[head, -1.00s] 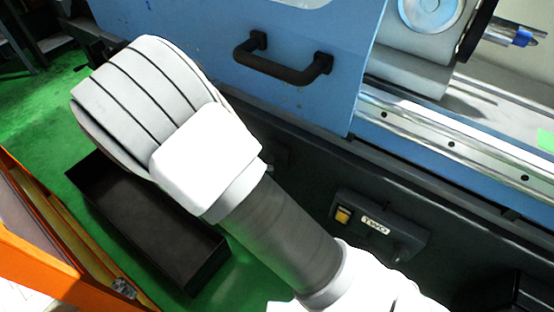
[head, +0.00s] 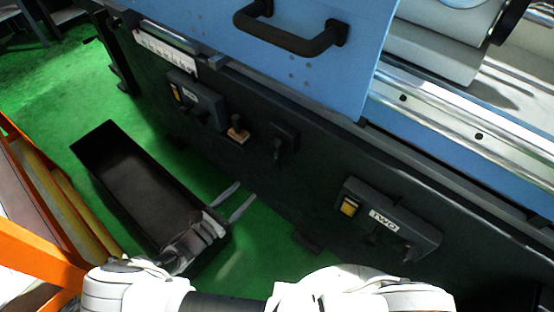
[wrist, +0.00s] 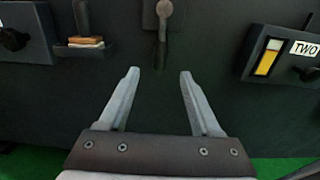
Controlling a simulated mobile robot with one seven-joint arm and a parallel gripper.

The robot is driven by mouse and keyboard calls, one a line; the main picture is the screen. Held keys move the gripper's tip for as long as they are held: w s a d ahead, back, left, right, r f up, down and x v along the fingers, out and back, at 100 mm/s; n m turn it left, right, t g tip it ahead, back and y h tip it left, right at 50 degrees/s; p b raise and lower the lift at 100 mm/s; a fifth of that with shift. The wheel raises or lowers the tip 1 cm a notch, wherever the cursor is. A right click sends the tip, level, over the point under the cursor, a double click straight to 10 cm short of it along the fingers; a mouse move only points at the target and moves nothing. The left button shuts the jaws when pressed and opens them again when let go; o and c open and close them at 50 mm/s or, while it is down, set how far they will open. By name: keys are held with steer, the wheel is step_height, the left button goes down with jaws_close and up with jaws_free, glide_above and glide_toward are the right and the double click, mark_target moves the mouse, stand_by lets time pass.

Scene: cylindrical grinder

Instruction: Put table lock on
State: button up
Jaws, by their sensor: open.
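A small dark lever on a square plate (head: 280,142) sits on the dark lower front of the machine; it looks like the table lock, though no label shows. In the wrist view the lever (wrist: 164,12) hangs down at the top middle, its round end up. My gripper (head: 243,196) is open and empty, low in front of the panel, below and left of the lever. In the wrist view my gripper (wrist: 159,74) has its two fingers spread, with the lever above and between the tips, apart from them.
A box marked TWO (head: 388,220) with a yellow switch is right of the lever. A small ledge with a wooden-looking piece (head: 238,132) and another switch box (head: 196,100) are left. A black tray (head: 135,185) lies on the green floor.

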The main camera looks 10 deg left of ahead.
mark_target(273, 163)
steer(key=b+x, duration=0.1)
steer(key=x, duration=1.5)
steer(key=shift+s+d, duration=0.1)
jaws_close()
stand_by(0.7)
